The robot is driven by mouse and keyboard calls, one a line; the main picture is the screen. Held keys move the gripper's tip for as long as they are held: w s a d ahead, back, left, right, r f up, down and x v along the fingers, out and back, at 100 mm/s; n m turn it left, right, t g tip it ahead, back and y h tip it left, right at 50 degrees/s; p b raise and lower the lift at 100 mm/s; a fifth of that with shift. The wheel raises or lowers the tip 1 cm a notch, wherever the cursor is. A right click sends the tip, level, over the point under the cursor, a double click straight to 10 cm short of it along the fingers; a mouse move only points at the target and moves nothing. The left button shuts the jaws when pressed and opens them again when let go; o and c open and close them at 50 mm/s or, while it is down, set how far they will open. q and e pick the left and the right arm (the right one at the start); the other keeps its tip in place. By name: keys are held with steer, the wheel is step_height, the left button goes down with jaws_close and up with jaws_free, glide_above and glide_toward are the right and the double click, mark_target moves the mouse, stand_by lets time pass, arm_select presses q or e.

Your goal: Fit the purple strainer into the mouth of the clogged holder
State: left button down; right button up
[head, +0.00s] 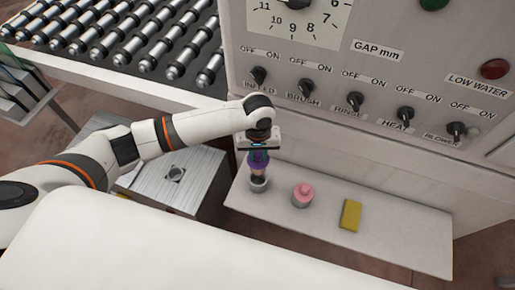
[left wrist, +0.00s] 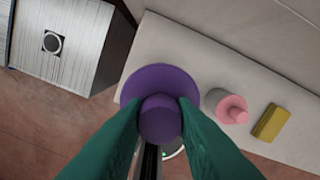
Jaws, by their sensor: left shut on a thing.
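My left gripper (head: 259,152) is shut on the purple strainer (head: 257,164). In the left wrist view its teal fingers grip the strainer's knob (left wrist: 160,120), with the wide purple disc (left wrist: 158,82) beyond. A small grey cup-like holder (head: 258,186) stands on the shelf directly below the strainer. A tan part shows between the purple and the cup's rim; I cannot tell whether it touches or enters the mouth. In the left wrist view the strainer and fingers hide most of this holder. My right gripper is out of view.
On the pale shelf (head: 400,245), a second grey holder with a pink strainer (head: 302,194) and a yellow sponge (head: 350,215) stand to the right. The machine's knob panel (head: 380,75) rises behind. A metal block (head: 172,184) is at left, and a roller conveyor (head: 120,45) lies behind.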

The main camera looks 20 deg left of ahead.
mark_target(258, 163)
arm_select(q)
steer(key=shift+a+r, duration=0.1)
steer(key=shift+r+p, duration=0.15)
steer(key=shift+p, duration=0.6)
step_height(258, 163, down, 3)
steer(key=shift+r+b, duration=0.1)
steer(key=shift+b, duration=0.35)
steer(key=shift+f+b, duration=0.45)
steer(key=shift+f, duration=1.35)
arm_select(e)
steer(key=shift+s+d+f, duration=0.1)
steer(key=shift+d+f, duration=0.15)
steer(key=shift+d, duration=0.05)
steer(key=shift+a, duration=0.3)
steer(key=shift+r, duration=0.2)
